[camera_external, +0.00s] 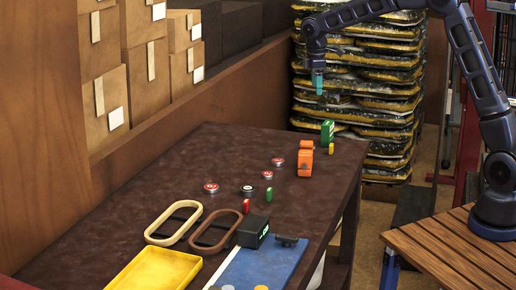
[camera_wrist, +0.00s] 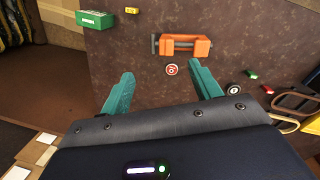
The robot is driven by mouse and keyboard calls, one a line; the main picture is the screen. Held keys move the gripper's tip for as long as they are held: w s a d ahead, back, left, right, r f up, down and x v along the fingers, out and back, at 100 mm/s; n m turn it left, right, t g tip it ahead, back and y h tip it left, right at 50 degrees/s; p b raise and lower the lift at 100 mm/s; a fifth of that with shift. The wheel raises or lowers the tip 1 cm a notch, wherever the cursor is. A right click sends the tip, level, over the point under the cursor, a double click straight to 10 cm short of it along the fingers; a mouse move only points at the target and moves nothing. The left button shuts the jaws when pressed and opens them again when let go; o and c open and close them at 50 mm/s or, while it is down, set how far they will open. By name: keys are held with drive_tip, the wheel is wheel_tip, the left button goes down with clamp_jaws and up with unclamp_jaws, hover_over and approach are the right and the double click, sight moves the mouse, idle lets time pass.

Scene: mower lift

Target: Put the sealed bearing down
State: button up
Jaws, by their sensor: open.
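My gripper (camera_external: 318,84) is raised above the far end of the brown table in the external view. In the wrist view its two teal fingers (camera_wrist: 166,84) are apart with nothing held between them. Several small round ring-like parts lie on the table; I cannot tell for certain which is the sealed bearing. A red-centred one (camera_external: 278,162) lies nearest the orange block, another red-centred one (camera_external: 267,175) is nearer the camera, a third (camera_external: 210,188) is at left, and a dark-rimmed one (camera_external: 248,190) is beside it. The wrist view shows a red-centred disc (camera_wrist: 171,69) and a dark-rimmed one (camera_wrist: 232,89).
An orange bracket (camera_external: 305,162) and green box (camera_external: 327,133) stand near the table's right edge. Oval rings (camera_external: 173,222), a yellow tray (camera_external: 150,275), a black box (camera_external: 252,231) and a blue mat (camera_external: 285,262) fill the near end. Stacked sacks (camera_external: 375,110) stand behind.

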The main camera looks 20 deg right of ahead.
drive_tip(key=s+d+r+m+t, duration=0.1)
drive_tip(key=s+d+r+m, duration=0.2)
drive_tip(key=s+d+r, duration=0.5)
drive_tip(key=s+d+r+m+t, duration=0.1)
drive_tip(key=s+d+r+m, duration=0.3)
drive_tip(key=s+d, duration=0.7)
drive_tip(key=s+d+f+m, duration=0.1)
drive_tip(key=s+d+m, duration=0.1)
drive_tip(key=s, duration=0.6)
drive_tip(key=s+d+f+m+t, duration=0.1)
drive_tip(key=s+d, duration=0.3)
drive_tip(key=s, duration=0.5)
drive_tip(key=s+d+f+m+y, duration=0.1)
drive_tip(key=s+d+f+m, duration=0.1)
drive_tip(key=s, duration=0.6)
drive_tip(key=shift+s+d+f+m+t, duration=0.4)
drive_tip(key=shift+d+m, duration=0.35)
drive_tip(key=shift+m, duration=0.25)
drive_tip(key=shift+o, duration=1)
drive_tip(key=shift+w, duration=0.1)
